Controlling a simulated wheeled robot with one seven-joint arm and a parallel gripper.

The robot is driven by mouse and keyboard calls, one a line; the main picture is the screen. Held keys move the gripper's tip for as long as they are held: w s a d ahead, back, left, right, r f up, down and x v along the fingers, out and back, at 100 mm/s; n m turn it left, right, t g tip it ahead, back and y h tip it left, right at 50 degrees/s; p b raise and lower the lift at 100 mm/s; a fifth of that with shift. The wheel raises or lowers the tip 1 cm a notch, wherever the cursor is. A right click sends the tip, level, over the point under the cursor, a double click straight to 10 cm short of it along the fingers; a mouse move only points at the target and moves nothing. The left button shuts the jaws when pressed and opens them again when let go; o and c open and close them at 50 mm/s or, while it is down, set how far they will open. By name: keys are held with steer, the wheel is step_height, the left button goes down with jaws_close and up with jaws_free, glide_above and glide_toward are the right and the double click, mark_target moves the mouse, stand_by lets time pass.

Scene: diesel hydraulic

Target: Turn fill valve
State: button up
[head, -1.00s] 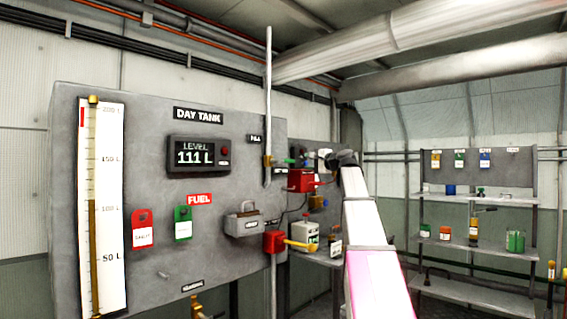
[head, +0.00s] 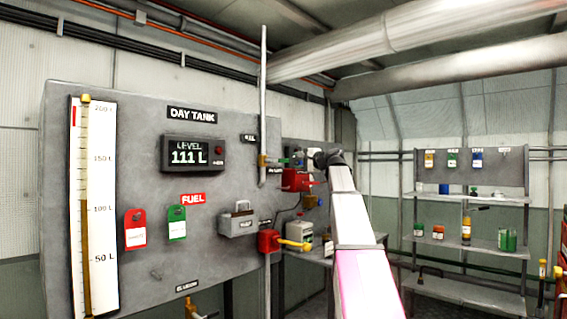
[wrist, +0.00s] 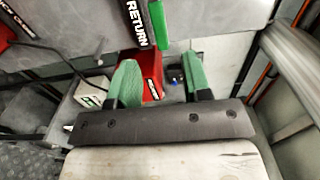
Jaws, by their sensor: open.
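I cannot tell for sure which fitting is the fill valve. A red valve body with a yellow lever (head: 294,245) sits at the lower right of the day tank panel (head: 125,105). The lever points right. A brass fitting (head: 263,160) sits on the vertical pipe above it. My gripper (wrist: 161,66) has its two green fingers apart, with no object gripped between them. Beyond the fingers is a red box (wrist: 153,88), partly hidden by the left finger. A green bar (wrist: 158,24) beside a "RETURN" label (wrist: 134,24) is above the fingers. In the head view my arm's end hides part of this area.
The panel's display (head: 193,154) reads 111 L. A red tag (head: 135,229), a green tag (head: 177,222) and a grey lock box (head: 238,221) are on the panel. A shelf rack (head: 470,244) with cans stands at right. A large pipe (head: 350,50) runs overhead.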

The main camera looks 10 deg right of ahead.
mark_target(285, 161)
steer(key=x, duration=0.9)
jaws_close()
